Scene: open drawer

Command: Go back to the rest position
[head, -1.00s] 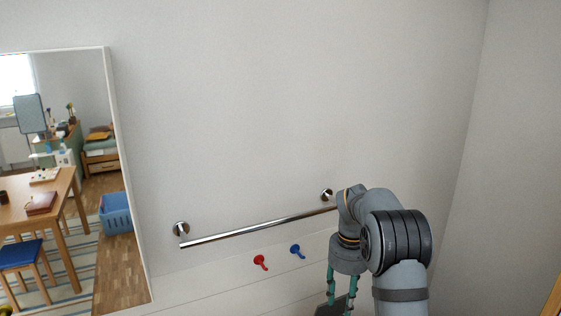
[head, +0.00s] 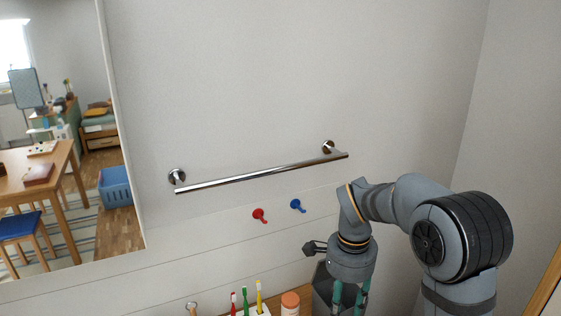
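My gripper (head: 348,297) hangs downward at the lower right of the head view. Its two teal finger links show side by side with a gap between them. The fingertips are cut off by the bottom edge, so I cannot tell whether they are open or hold anything. My grey arm bends from the right edge down to it. No drawer shows in this view.
A chrome towel bar (head: 262,174) runs along the wall above a red hook (head: 259,215) and a blue hook (head: 297,205). Toothbrushes (head: 245,300) and an orange-capped jar (head: 290,304) stand below. A mirror (head: 100,200) is at left. The upper wall is clear.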

